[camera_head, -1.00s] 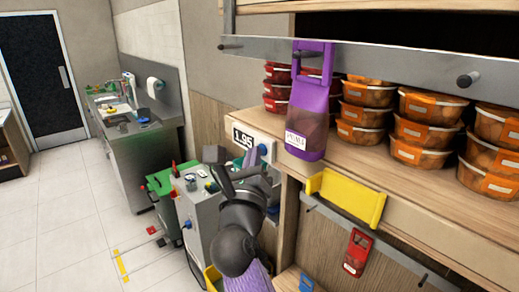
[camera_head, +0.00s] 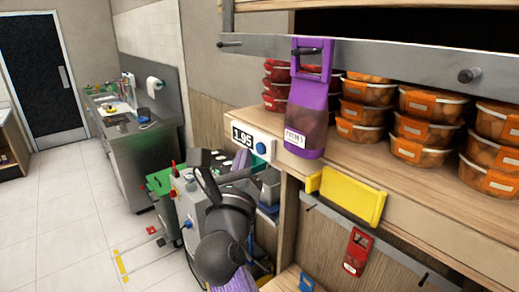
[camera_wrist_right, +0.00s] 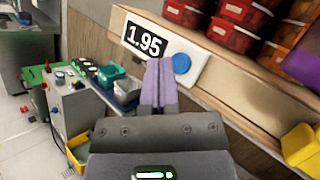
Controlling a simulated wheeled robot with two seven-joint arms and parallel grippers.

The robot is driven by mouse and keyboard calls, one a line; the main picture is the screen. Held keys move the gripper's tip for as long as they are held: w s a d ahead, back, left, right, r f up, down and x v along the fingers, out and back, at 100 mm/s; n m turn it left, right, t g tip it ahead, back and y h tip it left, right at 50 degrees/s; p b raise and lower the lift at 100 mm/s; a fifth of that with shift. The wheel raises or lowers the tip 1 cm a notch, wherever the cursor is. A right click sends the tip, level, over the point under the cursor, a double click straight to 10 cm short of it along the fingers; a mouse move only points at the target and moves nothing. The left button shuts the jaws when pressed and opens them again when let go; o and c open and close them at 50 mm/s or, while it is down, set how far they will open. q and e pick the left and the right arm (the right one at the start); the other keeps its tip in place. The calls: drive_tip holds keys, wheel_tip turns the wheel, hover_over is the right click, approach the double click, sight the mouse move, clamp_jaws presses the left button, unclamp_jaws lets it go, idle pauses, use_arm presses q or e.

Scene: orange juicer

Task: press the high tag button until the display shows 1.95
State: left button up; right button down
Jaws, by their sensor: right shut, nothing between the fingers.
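The high tag (camera_head: 249,144) is a white panel on the shelf's front edge, and its display (camera_head: 242,138) reads 1.95. Its round blue button (camera_head: 261,148) is on the right of the panel and is uncovered. In the right wrist view the display (camera_wrist_right: 146,41) also reads 1.95, and the blue button (camera_wrist_right: 181,63) shows just right of the fingertips. My right gripper (camera_wrist_right: 159,66) is shut and empty, with its purple fingers side by side. In the head view the right gripper (camera_head: 241,158) is left of and below the button, apart from it. My left gripper is not in view.
A purple bag (camera_head: 307,110) hangs from the metal rail right of the tag. Stacked orange tubs (camera_head: 414,130) stand on the shelf. A yellow holder (camera_head: 346,196) and a red tag (camera_head: 357,252) are below. A grey machine (camera_head: 187,195) stands behind my right arm.

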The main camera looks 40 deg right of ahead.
drive_tip(key=shift+s+a+b, duration=0.2)
drive_tip(key=shift+a+b, duration=0.4)
drive_tip(key=shift+a, duration=1.75)
drive_tip(key=shift+f, duration=0.1)
